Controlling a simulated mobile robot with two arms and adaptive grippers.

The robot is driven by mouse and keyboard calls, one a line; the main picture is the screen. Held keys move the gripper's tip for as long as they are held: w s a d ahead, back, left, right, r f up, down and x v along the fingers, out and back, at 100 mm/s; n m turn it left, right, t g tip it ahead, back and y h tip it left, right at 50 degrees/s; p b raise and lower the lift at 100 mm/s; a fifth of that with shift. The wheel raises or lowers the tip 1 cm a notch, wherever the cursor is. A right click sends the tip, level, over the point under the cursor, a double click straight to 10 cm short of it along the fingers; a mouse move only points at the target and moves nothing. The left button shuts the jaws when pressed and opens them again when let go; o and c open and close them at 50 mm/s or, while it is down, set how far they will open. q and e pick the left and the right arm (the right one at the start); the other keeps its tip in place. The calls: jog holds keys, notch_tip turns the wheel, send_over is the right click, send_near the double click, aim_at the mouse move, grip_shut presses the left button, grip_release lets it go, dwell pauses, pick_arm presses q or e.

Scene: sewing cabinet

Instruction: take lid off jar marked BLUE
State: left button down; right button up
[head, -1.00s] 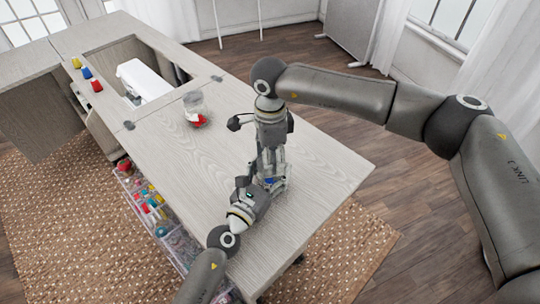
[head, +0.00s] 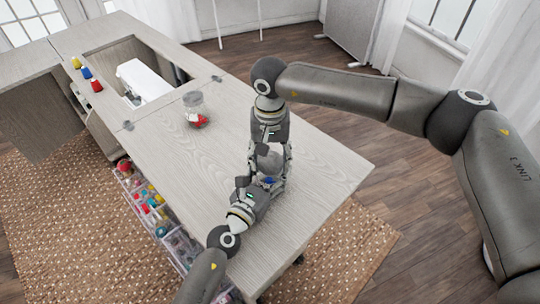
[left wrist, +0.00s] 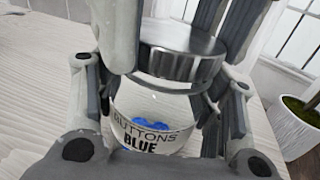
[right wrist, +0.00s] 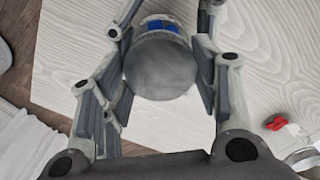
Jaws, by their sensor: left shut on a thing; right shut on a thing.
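The jar marked BLUE (left wrist: 150,125) stands upright in the left wrist view, with a "BUTTONS BLUE" label and blue buttons inside. Its blue contents also show in the head view (head: 268,181). My left gripper (head: 262,184) is shut on the jar's glass body from the side. The metal lid (left wrist: 182,55) sits at the jar's mouth; I cannot tell whether there is a gap. My right gripper (head: 270,156) comes from above and is shut on the lid, whose round grey top (right wrist: 160,66) lies between its fingers in the right wrist view.
A second jar with red contents (head: 196,108) stands on the wooden cabinet top (head: 325,165). Yellow, blue and red spools (head: 86,73) stand at the far left near a white sewing machine (head: 145,82). Clear drawers (head: 155,215) hang below the front edge. The right end is clear.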

aim_at(270, 160)
pick_arm(q)
jog(key=shift+f, duration=0.1)
pick_arm(e)
jog(key=shift+r, duration=0.2)
dwell(0.4)
jog(key=shift+r, duration=0.9)
jog(key=shift+r, duration=2)
pick_arm(q)
jog(key=shift+c, duration=1.5)
grip_release()
